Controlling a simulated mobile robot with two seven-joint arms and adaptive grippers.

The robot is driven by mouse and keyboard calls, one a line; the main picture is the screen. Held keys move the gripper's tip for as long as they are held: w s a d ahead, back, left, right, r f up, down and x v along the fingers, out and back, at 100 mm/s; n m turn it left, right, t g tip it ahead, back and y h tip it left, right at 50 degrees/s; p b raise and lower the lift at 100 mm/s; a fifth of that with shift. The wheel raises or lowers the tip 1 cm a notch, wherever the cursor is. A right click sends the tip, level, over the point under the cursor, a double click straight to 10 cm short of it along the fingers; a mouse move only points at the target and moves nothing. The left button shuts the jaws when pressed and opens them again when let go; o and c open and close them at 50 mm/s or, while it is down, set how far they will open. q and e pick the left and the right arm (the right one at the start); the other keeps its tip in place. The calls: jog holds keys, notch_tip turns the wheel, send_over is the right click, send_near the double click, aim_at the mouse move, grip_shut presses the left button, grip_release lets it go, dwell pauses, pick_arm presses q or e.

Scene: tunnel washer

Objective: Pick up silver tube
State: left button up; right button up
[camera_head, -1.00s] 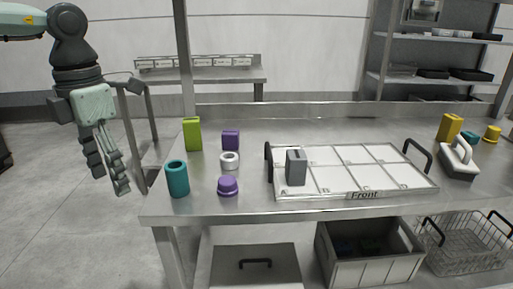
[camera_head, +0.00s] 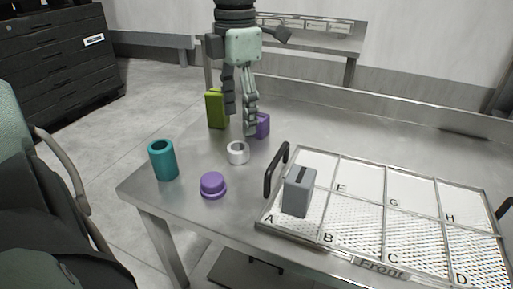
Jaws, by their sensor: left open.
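The silver tube (camera_head: 238,153) is a short, pale metallic ring standing on the steel table, between the teal tube and the tray. My left gripper (camera_head: 242,124) is open and empty, pointing down above and just behind the silver tube. Its fingers overlap the view of the purple block (camera_head: 262,125) and stand beside the green block (camera_head: 216,109). Whether a finger touches the purple block cannot be told. My right gripper is not in view.
A lettered tray (camera_head: 326,238) with a black handle (camera_head: 275,170) lies to the right, with a grey block (camera_head: 299,190) in compartment A. The table's left edge is close.

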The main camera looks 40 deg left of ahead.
aim_at(238, 144)
pick_arm(q)
jog(key=f, duration=0.7)
jog(key=shift+s+f+p, duration=0.2)
jog(key=shift+s+p, duration=0.1)
jog(key=shift+s, duration=0.05)
jog(key=c, duration=1.2)
jog(key=shift+c, duration=0.4)
jog(key=shift+r, duration=0.15)
